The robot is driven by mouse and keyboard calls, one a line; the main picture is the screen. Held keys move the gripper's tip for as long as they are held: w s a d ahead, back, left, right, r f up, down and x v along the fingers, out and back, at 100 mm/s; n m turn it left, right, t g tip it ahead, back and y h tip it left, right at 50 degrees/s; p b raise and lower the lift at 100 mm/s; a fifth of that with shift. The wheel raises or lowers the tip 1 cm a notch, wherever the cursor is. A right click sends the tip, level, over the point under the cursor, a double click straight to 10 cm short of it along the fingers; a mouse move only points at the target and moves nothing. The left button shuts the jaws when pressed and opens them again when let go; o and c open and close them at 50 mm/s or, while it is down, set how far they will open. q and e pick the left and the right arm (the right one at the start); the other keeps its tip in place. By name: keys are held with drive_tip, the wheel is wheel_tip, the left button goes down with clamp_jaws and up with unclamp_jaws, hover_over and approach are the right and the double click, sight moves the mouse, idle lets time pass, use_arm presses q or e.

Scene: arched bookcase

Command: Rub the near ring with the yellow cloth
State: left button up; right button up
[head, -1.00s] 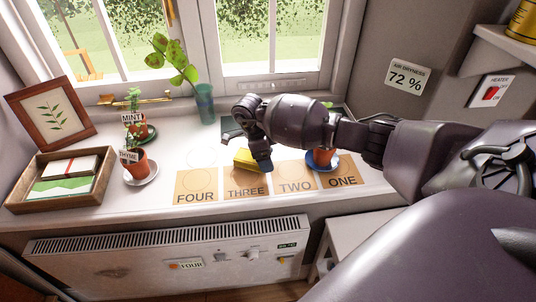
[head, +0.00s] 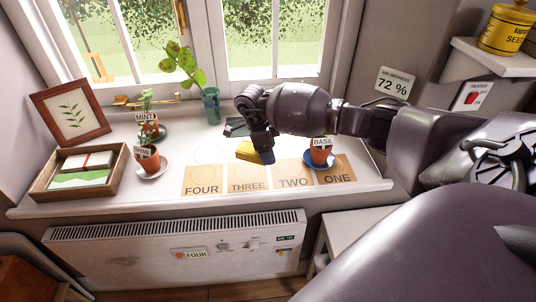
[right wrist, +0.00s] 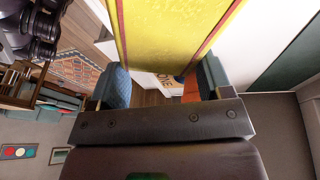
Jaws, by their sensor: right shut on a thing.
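My right gripper (head: 267,154) is shut on the yellow cloth (head: 248,151), low over the sill just behind the card marked THREE (head: 249,178). In the right wrist view the yellow cloth (right wrist: 165,28) lies between the two blue fingertips, and its far end is out of frame. A faint pale ring (head: 208,154) shows on the white sill, left of the cloth and behind the card marked FOUR (head: 202,181). I cannot tell whether the cloth touches the sill. Any ring under or behind the cloth and gripper is hidden. My left gripper is not in view.
The basil pot (head: 319,156) stands on a blue saucer close right of my gripper. The thyme pot (head: 147,163), mint pot (head: 150,131) and a wooden tray (head: 40,190) stand to the left. A teal vase (head: 211,109) is behind. The sill around the ring is clear.

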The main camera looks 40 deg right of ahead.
drive_tip(key=shift+r, duration=0.9)
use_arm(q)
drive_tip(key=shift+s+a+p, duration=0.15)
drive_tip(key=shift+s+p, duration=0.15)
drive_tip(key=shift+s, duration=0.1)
